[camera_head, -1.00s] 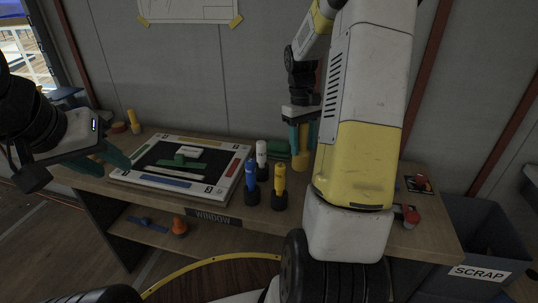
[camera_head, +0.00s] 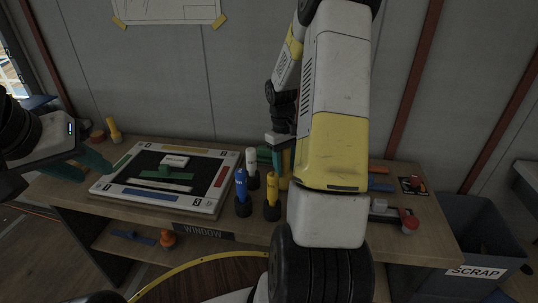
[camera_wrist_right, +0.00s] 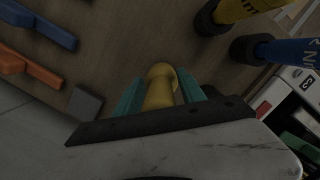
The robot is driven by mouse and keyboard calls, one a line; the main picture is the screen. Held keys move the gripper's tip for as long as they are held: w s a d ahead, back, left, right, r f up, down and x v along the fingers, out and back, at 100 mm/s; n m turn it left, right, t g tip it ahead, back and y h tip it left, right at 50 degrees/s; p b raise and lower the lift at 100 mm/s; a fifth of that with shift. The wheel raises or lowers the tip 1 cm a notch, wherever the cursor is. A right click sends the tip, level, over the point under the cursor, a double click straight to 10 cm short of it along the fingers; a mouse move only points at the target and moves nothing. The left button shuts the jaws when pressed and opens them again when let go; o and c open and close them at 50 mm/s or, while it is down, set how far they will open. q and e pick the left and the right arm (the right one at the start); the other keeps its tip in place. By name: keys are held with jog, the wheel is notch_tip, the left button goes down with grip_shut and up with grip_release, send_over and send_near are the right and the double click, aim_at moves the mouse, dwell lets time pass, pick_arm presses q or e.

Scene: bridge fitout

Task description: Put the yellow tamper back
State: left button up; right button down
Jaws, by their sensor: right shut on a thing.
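The yellow tamper (camera_wrist_right: 160,88) is between the teal fingers of my right gripper (camera_wrist_right: 160,98), which is shut on it. Its rounded yellow end shows against the wooden bench top in the right wrist view. In the head view my right gripper (camera_head: 278,160) is at the back of the bench, behind the white, blue and yellow bottles, and my forearm hides much of it and the tamper. I cannot tell if the tamper touches the bench. My left gripper (camera_head: 80,165) is open and empty at the left end of the bench.
A framed board (camera_head: 150,198) with coloured strips lies left of centre. Blue (camera_head: 241,186), white (camera_head: 251,162) and yellow (camera_head: 272,188) bottles stand in dark holders. Another yellow upright piece (camera_head: 113,128) stands at back left. A red knob (camera_head: 410,222) is at right, near the scrap bin (camera_head: 480,235).

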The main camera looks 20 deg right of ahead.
jog(key=shift+f, duration=0.25)
jog(key=c, duration=0.7)
grip_release()
jog(key=shift+r, duration=0.1)
jog(key=r, duration=0.4)
jog(key=w+r, duration=0.1)
jog(key=r, duration=0.6)
jog(key=shift+w+a+r, duration=0.2)
jog(key=shift+w+r, duration=0.15)
jog(key=s+a+r+t+y, duration=0.1)
jog(key=s+a+r+t, duration=0.1)
jog(key=s+a+r, duration=0.2)
jog(key=s+a+r+m+t, duration=0.1)
jog(key=s+a+r+t, duration=0.2)
jog(key=s+a+r, duration=0.2)
jog(key=s+a+r+m+t+y, duration=0.1)
jog(key=s+a+r+t, duration=0.2)
jog(key=s, duration=0.7)
jog(key=shift+s+a+r+y, duration=0.1)
jog(key=shift+a+r, duration=0.25)
jog(key=shift+a, duration=0.4)
jog(key=shift+w+a+r+y, duration=0.1)
jog(key=shift+a+r, duration=0.2)
jog(key=shift+a, duration=0.45)
jog(key=shift+s+a+r+y, duration=0.1)
jog(key=shift+a+r, duration=0.25)
jog(key=shift+a, duration=0.4)
